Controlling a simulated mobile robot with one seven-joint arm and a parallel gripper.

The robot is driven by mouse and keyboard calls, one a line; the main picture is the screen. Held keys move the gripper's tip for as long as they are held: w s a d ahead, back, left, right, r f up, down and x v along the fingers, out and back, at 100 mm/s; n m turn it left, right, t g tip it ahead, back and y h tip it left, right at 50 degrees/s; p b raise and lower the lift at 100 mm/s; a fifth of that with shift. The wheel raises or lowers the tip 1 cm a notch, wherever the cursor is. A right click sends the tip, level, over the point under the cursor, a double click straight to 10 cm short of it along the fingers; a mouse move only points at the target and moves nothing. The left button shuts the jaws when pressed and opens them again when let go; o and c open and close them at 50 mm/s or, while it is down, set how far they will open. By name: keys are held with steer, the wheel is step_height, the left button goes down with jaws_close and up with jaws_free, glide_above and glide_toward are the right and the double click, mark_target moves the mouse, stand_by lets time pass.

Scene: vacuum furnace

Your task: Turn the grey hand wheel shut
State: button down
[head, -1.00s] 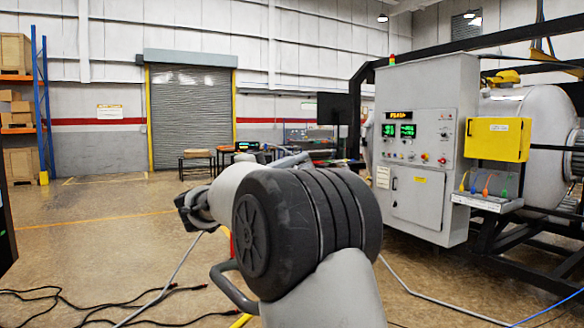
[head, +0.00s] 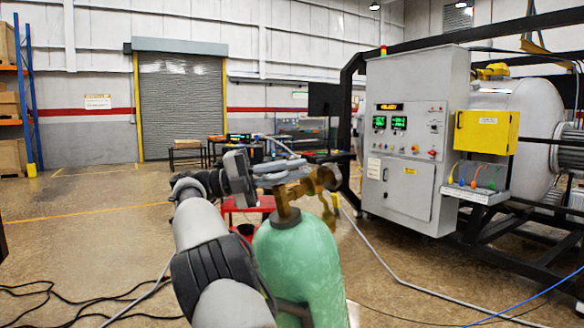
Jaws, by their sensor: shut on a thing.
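A green gas cylinder (head: 307,259) stands upright in front of me, its lower part cut off by the frame edge. A brass valve (head: 316,181) sits on its neck. The grey hand wheel (head: 288,175) is on the left side of the valve and is mostly covered by the fingers. My gripper (head: 270,174) reaches in from the left and is shut on the hand wheel. The exact contact of the fingers is too small to make out.
A grey control cabinet (head: 411,193) with a yellow box (head: 487,132) and the furnace vessel (head: 537,105) stand at right. A red stand (head: 240,206) is behind the cylinder. Black cables (head: 60,301) lie on the floor at left.

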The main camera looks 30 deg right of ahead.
steer(key=shift+s+f+m+g, duration=0.1)
steer(key=shift+m+g, duration=0.2)
steer(key=c, duration=1.8)
jaws_free()
steer(key=p+v, duration=0.2)
steer(key=p, duration=0.1)
steer(key=r+p+v, duration=0.1)
steer(key=p+v, duration=0.2)
steer(key=shift+w+a+r+p, duration=0.1)
steer(key=shift+w+a+p, duration=0.15)
steer(key=shift+p, duration=0.7)
steer(key=a+p, duration=0.1)
steer(key=p, duration=0.2)
steer(key=shift+w+f+p, duration=0.3)
steer(key=shift+w+f, duration=0.05)
steer(key=shift+w+a+f+p, duration=0.1)
steer(key=shift+a+f+p, duration=0.15)
steer(key=shift+f+p, duration=0.25)
